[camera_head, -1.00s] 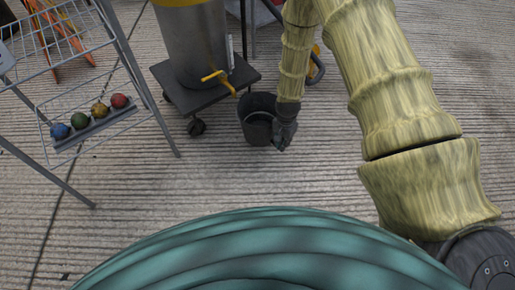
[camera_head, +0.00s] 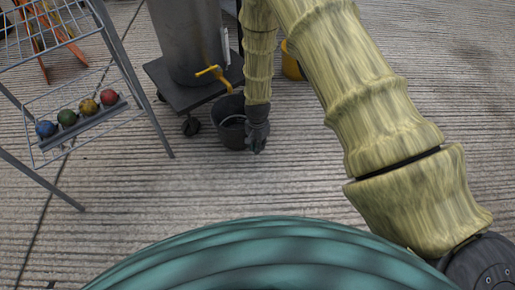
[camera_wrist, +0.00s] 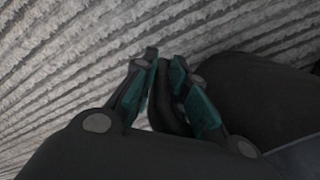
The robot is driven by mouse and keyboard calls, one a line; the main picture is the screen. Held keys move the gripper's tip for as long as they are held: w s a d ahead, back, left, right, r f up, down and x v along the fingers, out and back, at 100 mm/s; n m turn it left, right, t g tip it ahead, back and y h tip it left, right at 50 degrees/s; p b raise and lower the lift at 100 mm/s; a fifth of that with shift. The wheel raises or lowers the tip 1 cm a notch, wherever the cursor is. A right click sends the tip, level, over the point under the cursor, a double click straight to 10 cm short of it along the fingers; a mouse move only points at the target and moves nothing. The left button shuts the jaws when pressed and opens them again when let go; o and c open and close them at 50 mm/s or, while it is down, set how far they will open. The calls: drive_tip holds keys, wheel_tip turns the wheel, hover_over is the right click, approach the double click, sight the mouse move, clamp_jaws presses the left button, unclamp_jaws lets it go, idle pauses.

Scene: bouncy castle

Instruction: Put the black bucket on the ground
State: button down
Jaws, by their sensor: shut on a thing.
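The black bucket (camera_head: 228,122) is in the head view, left of my gripper (camera_head: 256,148) and in front of the wheeled cart. It looks roughly upright, its open top facing the camera. I cannot tell whether its base touches the ground (camera_head: 300,185). My gripper points down at the bucket's right side and is shut on its rim or wall. In the wrist view, the teal-padded fingers (camera_wrist: 168,75) close around a dark edge, and the bucket's dark side (camera_wrist: 255,88) fills the right. My arm hides part of the area behind the bucket.
A metal tank (camera_head: 188,42) with a yellow tap (camera_head: 213,76) stands on a dark cart (camera_head: 190,92) just behind the bucket. A wire rack (camera_head: 110,45) with colored balls is at left. A yellow object (camera_head: 291,62) is partly hidden by my arm. Ground in front is clear.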

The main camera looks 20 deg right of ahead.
drive_tip(key=shift+f, duration=0.3)
drive_tip(key=c, duration=1.4)
unclamp_jaws()
drive_tip(key=shift+c, duration=0.2)
wheel_tip(320, 180, up, 12)
drive_tip(key=p, duration=0.6)
drive_tip(key=shift+r+p, duration=0.1)
drive_tip(key=shift+p, duration=0.25)
drive_tip(key=s+d+f+n, duration=0.2)
drive_tip(key=s+f, duration=0.2)
drive_tip(key=s, duration=0.4)
drive_tip(key=s+d+f+n, duration=0.1)
drive_tip(key=s+f+n, duration=0.2)
drive_tip(key=s, duration=0.5)
drive_tip(key=s+n, duration=0.6)
drive_tip(key=s, duration=1.4)
drive_tip(key=shift+s+d, duration=0.2)
drive_tip(key=shift+d, duration=0.05)
